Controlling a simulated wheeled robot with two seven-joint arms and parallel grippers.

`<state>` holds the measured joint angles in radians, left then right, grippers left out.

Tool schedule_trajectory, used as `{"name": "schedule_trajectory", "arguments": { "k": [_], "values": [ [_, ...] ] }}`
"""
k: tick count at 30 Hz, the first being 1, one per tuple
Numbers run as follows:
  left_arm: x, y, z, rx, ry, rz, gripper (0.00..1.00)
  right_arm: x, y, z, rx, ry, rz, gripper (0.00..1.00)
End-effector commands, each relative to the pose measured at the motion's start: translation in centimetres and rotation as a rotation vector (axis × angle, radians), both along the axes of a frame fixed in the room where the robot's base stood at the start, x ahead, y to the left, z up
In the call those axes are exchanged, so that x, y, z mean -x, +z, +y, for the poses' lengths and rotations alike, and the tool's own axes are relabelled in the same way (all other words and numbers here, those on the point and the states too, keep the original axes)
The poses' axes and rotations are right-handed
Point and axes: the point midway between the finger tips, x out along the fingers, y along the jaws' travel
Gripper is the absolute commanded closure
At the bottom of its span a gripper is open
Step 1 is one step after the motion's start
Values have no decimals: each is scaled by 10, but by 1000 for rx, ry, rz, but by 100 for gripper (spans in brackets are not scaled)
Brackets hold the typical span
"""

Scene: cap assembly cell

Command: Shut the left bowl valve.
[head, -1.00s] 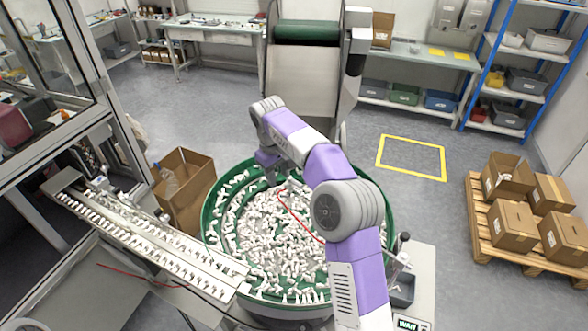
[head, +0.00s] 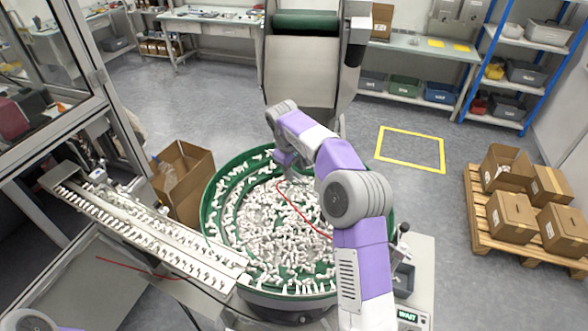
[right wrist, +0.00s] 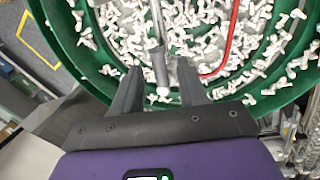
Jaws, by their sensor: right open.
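The green feeder bowl (head: 213,205) is full of small white parts; it also shows in the right wrist view (right wrist: 75,62). My right gripper (head: 286,166) is over the far side of the bowl, small and partly hidden by my arm. In the right wrist view my right gripper (right wrist: 160,67) has its fingers apart. A thin grey metal rod with a thicker sleeve (right wrist: 159,62) shows between the fingertips; I cannot tell whether they touch it. I cannot tell whether this is the left bowl valve, or its position. My left gripper is out of view.
A red hose (head: 305,208) curves over the parts. The white linear track (head: 150,232) runs left from the bowl. A steel hopper (head: 305,75) stands behind it, and an open carton (head: 185,190) at its left. A black-knobbed lever (head: 403,228) is at the bowl's right.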

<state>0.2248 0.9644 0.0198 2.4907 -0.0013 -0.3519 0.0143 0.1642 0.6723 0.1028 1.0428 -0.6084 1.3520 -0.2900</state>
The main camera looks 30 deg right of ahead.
Motion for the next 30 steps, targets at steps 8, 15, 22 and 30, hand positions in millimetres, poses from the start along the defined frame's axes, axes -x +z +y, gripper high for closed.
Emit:
{"name": "schedule_trajectory", "arguments": {
  "k": [8, 15, 22, 30],
  "values": [
    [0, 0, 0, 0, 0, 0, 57, 0, 0, 0, 0, 0, 0, 84],
    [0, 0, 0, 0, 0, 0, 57, 0, 0, 0, 0, 0, 1, 100],
    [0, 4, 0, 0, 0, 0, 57, 0, 1, 2, 0, -28, 1, 100],
    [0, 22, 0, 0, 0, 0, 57, 0, 3, 6, 1, -175, 3, 100]
  ]
}}
